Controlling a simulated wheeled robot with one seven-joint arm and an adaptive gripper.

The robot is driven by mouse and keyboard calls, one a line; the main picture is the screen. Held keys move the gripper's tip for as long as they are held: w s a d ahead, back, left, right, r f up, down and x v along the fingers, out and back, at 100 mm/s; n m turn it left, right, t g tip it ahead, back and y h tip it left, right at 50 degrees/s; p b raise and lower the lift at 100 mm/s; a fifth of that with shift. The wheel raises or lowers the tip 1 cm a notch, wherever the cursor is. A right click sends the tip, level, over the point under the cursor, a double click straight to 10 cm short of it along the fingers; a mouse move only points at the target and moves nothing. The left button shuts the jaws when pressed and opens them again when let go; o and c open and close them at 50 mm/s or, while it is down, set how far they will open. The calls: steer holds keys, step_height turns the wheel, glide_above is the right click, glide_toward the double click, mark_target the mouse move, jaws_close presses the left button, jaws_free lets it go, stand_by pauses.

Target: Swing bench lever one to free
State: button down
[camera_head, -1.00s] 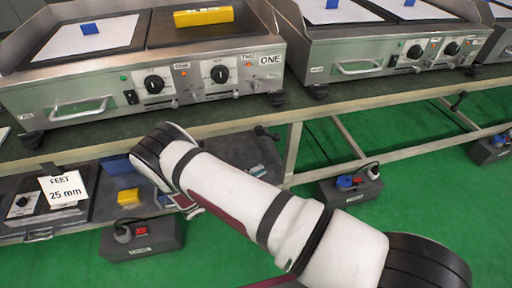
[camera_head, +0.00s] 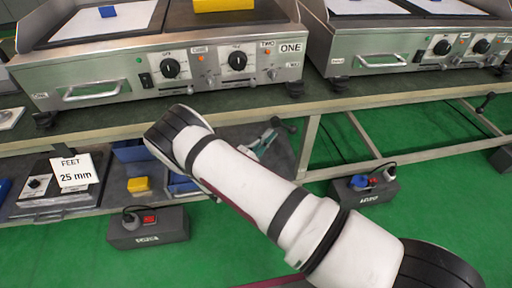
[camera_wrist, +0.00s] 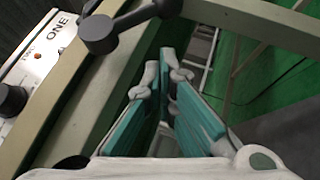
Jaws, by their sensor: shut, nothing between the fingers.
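The bench lever (camera_head: 285,125), dark with a rounded end, sticks out at the bench's front edge below the griddle marked ONE. In the wrist view the black lever (camera_wrist: 125,24) is large at the upper left, with a round knob and a bar running to the upper right. My gripper (camera_wrist: 167,68) has teal finger pads and is shut with nothing between them. Its fingertips lie below and right of the lever in that view, apart from it. In the head view my gripper (camera_head: 264,143) is partly hidden behind my arm, just left of the lever.
Griddle ONE (camera_head: 292,48) stands on the bench above the lever. The bench's front rail (camera_head: 400,106) runs along the edge. Grey switch boxes (camera_head: 148,235) stand on the green floor.

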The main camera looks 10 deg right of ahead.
steer(key=d, duration=0.2)
steer(key=d+r, duration=0.1)
steer(key=shift+s, duration=0.4)
steer(key=shift+d+r, duration=0.25)
steer(key=shift+d, duration=0.3)
steer(key=w+f+v, duration=0.2)
steer(key=v, duration=1)
steer(key=shift+a+f, duration=0.15)
steer(key=shift+a, duration=0.55)
